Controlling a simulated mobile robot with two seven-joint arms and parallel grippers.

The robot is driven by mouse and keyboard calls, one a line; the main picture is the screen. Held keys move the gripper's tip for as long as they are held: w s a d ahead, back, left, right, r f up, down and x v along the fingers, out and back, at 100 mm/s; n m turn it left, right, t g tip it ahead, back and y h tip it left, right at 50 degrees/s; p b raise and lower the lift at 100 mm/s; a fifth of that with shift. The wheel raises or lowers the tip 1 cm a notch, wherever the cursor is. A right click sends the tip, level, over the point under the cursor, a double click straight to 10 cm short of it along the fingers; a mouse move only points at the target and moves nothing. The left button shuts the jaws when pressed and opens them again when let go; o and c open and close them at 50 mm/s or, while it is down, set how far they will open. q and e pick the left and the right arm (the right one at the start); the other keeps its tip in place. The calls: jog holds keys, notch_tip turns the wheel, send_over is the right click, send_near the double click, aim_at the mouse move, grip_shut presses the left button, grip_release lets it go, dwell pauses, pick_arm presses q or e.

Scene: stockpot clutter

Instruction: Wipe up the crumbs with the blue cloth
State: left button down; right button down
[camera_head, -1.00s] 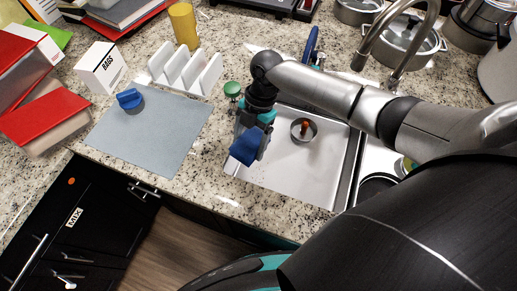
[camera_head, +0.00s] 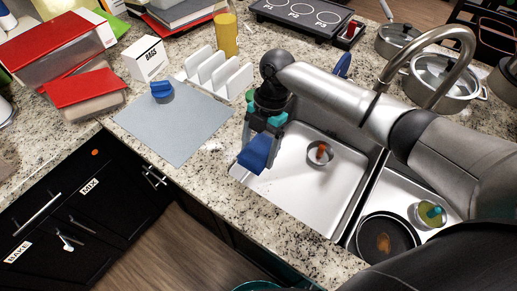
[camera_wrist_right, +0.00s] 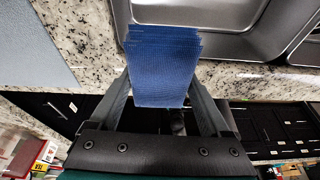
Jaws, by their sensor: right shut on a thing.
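The blue cloth (camera_head: 258,153) is a folded blue piece held over the left rim of the sink, beside the speckled counter. It fills the jaws in the right wrist view (camera_wrist_right: 163,68), its woven face toward the camera. My right gripper (camera_head: 264,137) points down and is shut on the cloth; its two fingers (camera_wrist_right: 160,100) flank it in the wrist view. I cannot tell whether the cloth touches the rim. I cannot make out any crumbs for sure against the speckled counter. My left gripper is not in view.
A grey mat (camera_head: 174,128) with a small blue object (camera_head: 162,91) lies left of the gripper. A white rack (camera_head: 214,73) and yellow cylinder (camera_head: 227,35) stand behind. The metal sink (camera_head: 318,190) holds a small round cup (camera_head: 320,154); a faucet (camera_head: 459,72) arches at right.

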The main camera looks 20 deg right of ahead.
jog(key=b, duration=1.6)
send_near(263, 190)
jog(key=s+a+f, duration=0.2)
jog(key=a+f, duration=0.1)
jog(key=s+a+f, duration=0.1)
jog(key=f, duration=0.1)
jog(key=shift+s+a, duration=0.25)
jog(key=shift+s, duration=0.05)
jog(key=shift+f+b, duration=0.7)
jog(key=shift+b, duration=0.05)
jog(key=shift+w+d+b, duration=0.8)
jog(key=shift+w+d, duration=0.2)
jog(key=shift+d, duration=0.25)
jog(key=shift+w+d+r, duration=0.1)
jog(key=shift+d+r, duration=0.05)
